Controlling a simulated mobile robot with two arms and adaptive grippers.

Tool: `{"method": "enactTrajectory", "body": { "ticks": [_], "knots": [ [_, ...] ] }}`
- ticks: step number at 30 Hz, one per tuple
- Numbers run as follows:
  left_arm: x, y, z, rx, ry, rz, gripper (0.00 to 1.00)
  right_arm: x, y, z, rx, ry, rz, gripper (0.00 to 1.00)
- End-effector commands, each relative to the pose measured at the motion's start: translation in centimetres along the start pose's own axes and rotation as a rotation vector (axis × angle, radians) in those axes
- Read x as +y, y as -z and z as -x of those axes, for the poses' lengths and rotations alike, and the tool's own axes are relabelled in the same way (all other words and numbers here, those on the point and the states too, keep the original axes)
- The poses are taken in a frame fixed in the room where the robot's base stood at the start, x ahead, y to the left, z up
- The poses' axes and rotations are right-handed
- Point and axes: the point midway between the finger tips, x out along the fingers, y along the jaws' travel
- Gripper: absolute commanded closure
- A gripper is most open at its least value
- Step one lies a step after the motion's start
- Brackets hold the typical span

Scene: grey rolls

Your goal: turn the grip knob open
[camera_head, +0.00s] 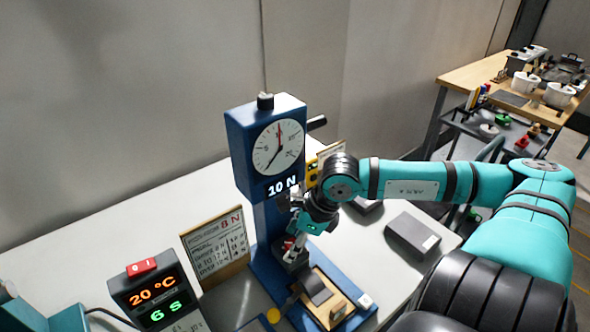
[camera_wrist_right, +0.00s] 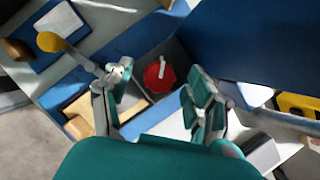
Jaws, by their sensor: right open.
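The grip knob (camera_wrist_right: 158,80) is red with a pale bar across it and sits on a dark grey block in the right wrist view. It lies between and beyond my right gripper's two spread fingers (camera_wrist_right: 160,88), with no visible contact. In the head view a small red part of the knob (camera_head: 288,243) shows beneath my right gripper (camera_head: 293,224), which is in front of the blue test stand (camera_head: 240,150). The stand carries a round dial (camera_head: 278,147) and a "10 N" readout. My left gripper is not seen.
A control box (camera_head: 153,298) reading 20 °C and 6 S, with a red switch, stands front left. A written card (camera_head: 216,246) stands left of the stand. A wooden block (camera_head: 332,302) lies in front, and a grey box (camera_head: 411,236) lies to the right.

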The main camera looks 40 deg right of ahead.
Motion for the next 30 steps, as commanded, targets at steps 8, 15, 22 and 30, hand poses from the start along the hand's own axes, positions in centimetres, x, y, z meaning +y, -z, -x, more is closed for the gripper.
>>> {"method": "enactTrajectory", "body": {
  "ticks": [8, 15, 22, 30],
  "knots": [
    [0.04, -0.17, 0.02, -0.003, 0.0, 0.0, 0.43, 0.0, 0.01, 0.01, 0.001, 0.0, 0.0, 0.52],
    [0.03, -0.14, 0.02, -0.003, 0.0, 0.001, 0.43, 0.01, 0.02, 0.01, 0.001, 0.0, 0.0, 0.83],
    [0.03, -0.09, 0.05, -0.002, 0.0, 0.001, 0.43, -0.05, 0.03, 0.03, 0.002, -0.009, 0.022, 0.97],
    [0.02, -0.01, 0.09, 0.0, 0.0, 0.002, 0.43, -0.08, 0.07, 0.01, 0.002, -0.041, 0.098, 0.98]
  ]
}}
